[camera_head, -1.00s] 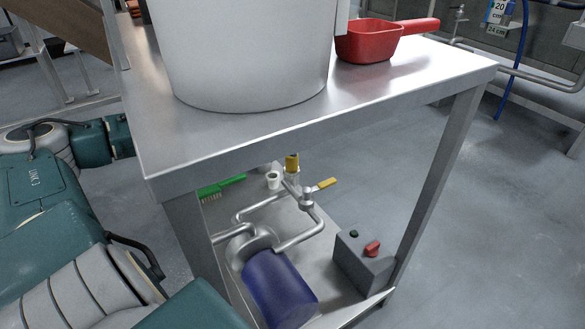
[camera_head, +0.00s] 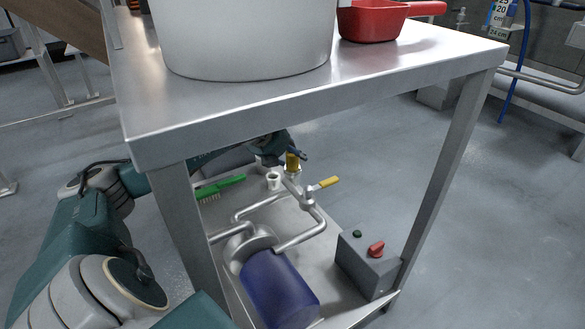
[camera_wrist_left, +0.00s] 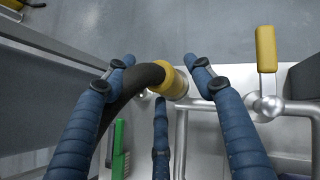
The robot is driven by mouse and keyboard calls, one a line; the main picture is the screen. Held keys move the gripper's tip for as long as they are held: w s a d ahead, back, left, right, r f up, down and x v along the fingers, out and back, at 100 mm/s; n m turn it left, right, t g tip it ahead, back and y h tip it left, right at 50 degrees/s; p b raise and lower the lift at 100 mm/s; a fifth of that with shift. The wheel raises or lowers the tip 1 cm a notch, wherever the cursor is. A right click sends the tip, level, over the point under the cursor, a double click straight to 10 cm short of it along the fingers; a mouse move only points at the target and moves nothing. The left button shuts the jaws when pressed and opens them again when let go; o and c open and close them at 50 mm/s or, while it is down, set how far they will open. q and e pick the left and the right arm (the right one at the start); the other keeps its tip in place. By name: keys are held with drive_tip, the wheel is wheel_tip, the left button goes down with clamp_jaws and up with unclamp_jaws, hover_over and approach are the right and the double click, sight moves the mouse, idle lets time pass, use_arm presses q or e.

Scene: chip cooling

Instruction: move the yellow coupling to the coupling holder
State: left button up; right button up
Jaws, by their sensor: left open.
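The yellow coupling (camera_head: 292,161) stands on the lower shelf, beside the pipework at the back. In the left wrist view the yellow coupling (camera_wrist_left: 173,84) sits at the end of a black hose (camera_wrist_left: 128,92). My left gripper (camera_head: 283,150) reaches in under the tabletop and is partly hidden. In the wrist view my left gripper (camera_wrist_left: 158,70) is open, its blue fingers spread around the hose and coupling. I cannot tell whether any finger touches them. The coupling holder cannot be made out for certain. My right gripper is not in view.
The steel tabletop (camera_head: 232,108) overhangs the shelf and carries a large white pot (camera_head: 245,35) and a red scoop (camera_head: 372,22). Below are a green brush (camera_head: 220,187), a white fitting (camera_head: 273,180), a yellow-handled valve (camera_head: 328,183), a blue motor (camera_head: 278,288) and a grey switch box (camera_head: 366,266).

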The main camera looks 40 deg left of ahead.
use_arm(q)
drive_tip(key=shift+r, duration=0.1)
clamp_jaws()
drive_tip(key=shift+r, duration=0.1)
drive_tip(key=shift+r, duration=0.15)
